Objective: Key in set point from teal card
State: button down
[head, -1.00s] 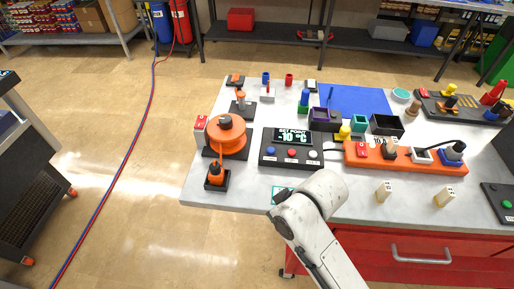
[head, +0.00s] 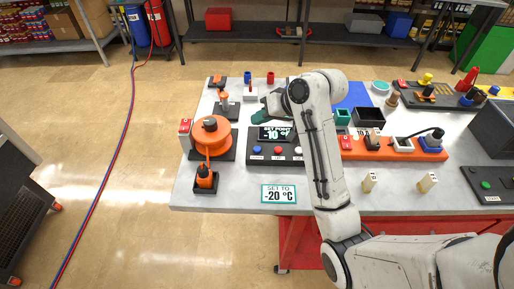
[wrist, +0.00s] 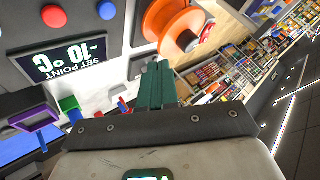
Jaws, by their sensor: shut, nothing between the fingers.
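The set-point panel (head: 251,160) is a dark box on the bench. Its display (wrist: 70,58) reads "SET POINT -10 °C", upside down in the wrist view; my arm partly covers it in the head view. A blue button (head: 257,149), a red button (head: 279,150) and a white button (head: 298,150) sit in a row below the display. The teal-bordered card (head: 279,194) at the bench's front edge reads "SET TO -20 °C". My gripper (head: 257,118) is shut and empty, with dark green fingers (wrist: 155,82), above the panel's far-left side, apart from the buttons.
An orange power strip (head: 375,148) lies to the right. Small bins and a blue mat (head: 357,96) are behind. Bare bench surrounds the card.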

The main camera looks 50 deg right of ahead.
jog(key=shift+d, duration=0.1)
dwell(0.3)
jog(key=b, duration=0.8)
send_over(260, 149)
notch_tip(260, 149, down, 7)
jog(key=shift+r, duration=0.15)
jog(key=shift+f, duration=1)
jog(key=shift+f, duration=0.15)
dwell(0.7)
jog(key=shift+f, duration=0.25)
jog(key=shift+f, duration=0.4)
dwell(0.8)
jog(key=shift+r+p, duration=0.85)
jog(key=shift+p, duration=0.2)
